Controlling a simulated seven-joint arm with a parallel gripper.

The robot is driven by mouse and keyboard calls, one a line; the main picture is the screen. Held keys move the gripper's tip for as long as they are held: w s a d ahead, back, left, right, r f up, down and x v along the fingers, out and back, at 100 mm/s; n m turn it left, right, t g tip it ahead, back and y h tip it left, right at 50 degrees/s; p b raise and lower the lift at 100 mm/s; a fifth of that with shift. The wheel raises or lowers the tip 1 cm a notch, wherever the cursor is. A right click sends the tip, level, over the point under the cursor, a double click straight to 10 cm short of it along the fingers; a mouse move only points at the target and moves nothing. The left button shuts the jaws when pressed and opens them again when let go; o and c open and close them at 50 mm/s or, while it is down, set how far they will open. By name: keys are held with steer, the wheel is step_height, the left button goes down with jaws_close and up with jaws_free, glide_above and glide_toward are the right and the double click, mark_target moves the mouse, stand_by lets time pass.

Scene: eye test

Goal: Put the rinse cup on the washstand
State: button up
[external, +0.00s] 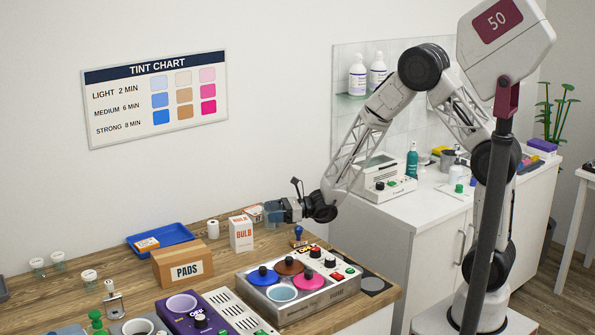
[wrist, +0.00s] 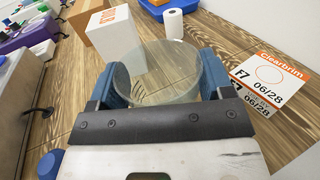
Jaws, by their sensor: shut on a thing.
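My gripper (external: 272,212) is at the far right part of the wooden bench, behind a white BULB box. In the wrist view my gripper (wrist: 163,78) has its blue fingers shut on the sides of a clear, see-through cup (wrist: 166,66), which seems to be the rinse cup. The cup looks empty, and wood grain shows through it. In the external view the fingers largely hide it, and I cannot tell if its base touches the bench. A white cabinet top (external: 425,207) with a glass panel behind it stands at the right; it may be the washstand, but no label shows.
The BULB box (external: 241,234) and a Clearbrim label card or box (wrist: 270,82) are close to my gripper. A paper roll (external: 212,229), blue tray (external: 178,231) and PADS box (external: 182,268) stand left. A device with coloured lids (external: 310,281) is in front. The cabinet top holds bottles and a machine.

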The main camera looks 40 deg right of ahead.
steer(key=shift+f, duration=1.25)
steer(key=shift+f, duration=0.2)
steer(key=o, duration=0.9)
steer(key=shift+v, duration=3.95)
steer(key=shift+r, duration=0.1)
